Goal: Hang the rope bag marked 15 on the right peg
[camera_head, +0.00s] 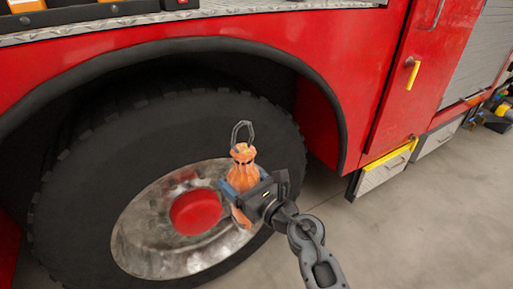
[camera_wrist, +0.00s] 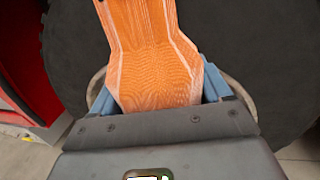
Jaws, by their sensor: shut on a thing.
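An orange rope bag (camera_head: 243,172) with a dark wire loop at its top is held upright in my gripper (camera_head: 240,190). The bag hangs in the air in front of the truck's wheel in the head view. In the wrist view the orange bag (camera_wrist: 155,60) fills the middle, gripped between the blue fingers of my gripper (camera_wrist: 160,90). Its number is not readable in either view. No peg shows in either view.
A red fire truck (camera_head: 325,100) with a large black tyre (camera_head: 85,190) stands close behind my gripper. A yellow door handle (camera_head: 412,75) and a low step box (camera_head: 383,172) are to the right. Orange cases sit on the deck (camera_head: 215,8) at top left. Floor is free at lower right.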

